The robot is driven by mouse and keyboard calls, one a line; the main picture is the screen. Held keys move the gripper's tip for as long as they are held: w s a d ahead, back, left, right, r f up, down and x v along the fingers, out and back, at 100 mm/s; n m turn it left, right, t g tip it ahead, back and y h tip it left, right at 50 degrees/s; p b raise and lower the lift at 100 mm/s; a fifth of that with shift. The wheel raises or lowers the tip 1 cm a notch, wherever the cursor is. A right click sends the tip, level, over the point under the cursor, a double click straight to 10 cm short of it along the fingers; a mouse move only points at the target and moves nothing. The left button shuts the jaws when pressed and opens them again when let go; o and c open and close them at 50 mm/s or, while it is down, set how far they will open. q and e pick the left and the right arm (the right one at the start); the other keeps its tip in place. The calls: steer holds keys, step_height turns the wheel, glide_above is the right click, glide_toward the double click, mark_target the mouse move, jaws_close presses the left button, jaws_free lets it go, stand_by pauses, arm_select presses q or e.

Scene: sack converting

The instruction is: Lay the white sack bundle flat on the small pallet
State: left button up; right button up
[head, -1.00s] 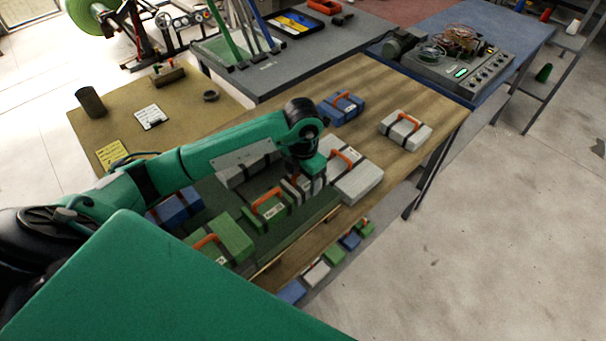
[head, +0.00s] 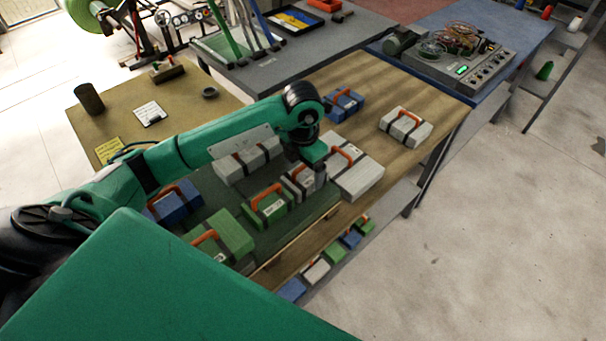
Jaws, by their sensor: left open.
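My left gripper (head: 312,168) hangs over the table just above a small white bundle (head: 297,187) with dark straps; its fingers are mostly hidden, and it holds nothing that I can see. Another white bundle (head: 250,163) lies behind my forearm, and one more (head: 405,128) lies alone at the far right of the wooden table. I cannot tell for sure which surface is the small pallet. My right gripper is not in view.
Blue bundles (head: 345,104) lie behind the gripper and at the left (head: 173,208). Green bundles (head: 266,207) lie on the board. A lower shelf (head: 375,222) holds several small bundles. The wooden table (head: 435,95) has bare room around the far white bundle.

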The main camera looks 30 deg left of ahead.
arm_select(q)
step_height(320, 180, up, 8)
steer(key=shift+f+b, duration=0.1)
steer(key=shift+b, duration=0.9)
steer(key=shift+r, duration=0.75)
steer(key=shift+r, duration=0.1)
